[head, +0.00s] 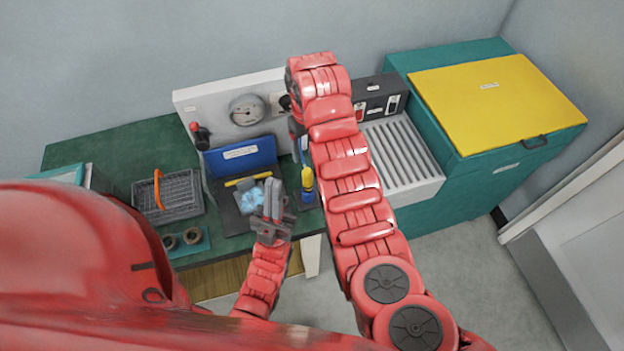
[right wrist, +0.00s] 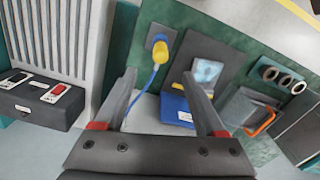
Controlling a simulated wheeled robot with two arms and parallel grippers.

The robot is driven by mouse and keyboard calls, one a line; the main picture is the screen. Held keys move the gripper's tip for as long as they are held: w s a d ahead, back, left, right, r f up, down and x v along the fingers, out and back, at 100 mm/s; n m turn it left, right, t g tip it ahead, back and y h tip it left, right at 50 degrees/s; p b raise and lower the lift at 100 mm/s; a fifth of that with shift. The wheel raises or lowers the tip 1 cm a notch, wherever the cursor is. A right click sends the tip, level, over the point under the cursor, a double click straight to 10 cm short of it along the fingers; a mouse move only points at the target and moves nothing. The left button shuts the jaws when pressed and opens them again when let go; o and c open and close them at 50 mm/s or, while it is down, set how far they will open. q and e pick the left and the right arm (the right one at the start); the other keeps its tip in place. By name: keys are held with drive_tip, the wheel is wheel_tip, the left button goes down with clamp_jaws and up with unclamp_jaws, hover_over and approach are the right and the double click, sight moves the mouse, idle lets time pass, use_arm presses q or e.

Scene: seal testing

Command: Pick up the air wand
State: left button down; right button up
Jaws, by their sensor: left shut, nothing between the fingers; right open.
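The air wand appears to be the yellow and blue piece (head: 307,180) standing on the bench to the right of the dark mat. In the right wrist view its yellow part (right wrist: 159,46) shows with a blue hose curving from it. My right gripper (right wrist: 160,74) is open and empty; the wand's yellow part lies beyond its fingertips, apart from them. In the head view my right arm hides most of that gripper. My left gripper (head: 271,198) is shut and empty, over the front of the mat, left of the wand.
A blue panel (head: 240,157), yellow bar (head: 247,181) and clear bag (head: 249,198) are at the dark mat (head: 232,217). A gauge panel (head: 205,103) stands behind. A grey basket (head: 183,195) is left; a ribbed tray (head: 400,155) and yellow-lidded teal chest (head: 495,100) are right.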

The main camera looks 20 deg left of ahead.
sight(308, 170)
wheel_tip(308, 170, down, 10)
drive_tip(key=b, duration=0.7)
drive_tip(key=shift+a+r, duration=0.1)
drive_tip(key=shift+r, duration=0.05)
drive_tip(key=shift+f, duration=0.9)
drive_tip(key=shift+f+p, duration=0.35)
drive_tip(key=shift+p, duration=0.2)
wheel_tip(308, 170, down, 3)
drive_tip(key=shift+f+p, duration=0.1)
drive_tip(key=shift+p, duration=0.75)
drive_tip(key=shift+w+a+f, duration=0.1)
drive_tip(key=shift+f, duration=0.65)
clamp_jaws()
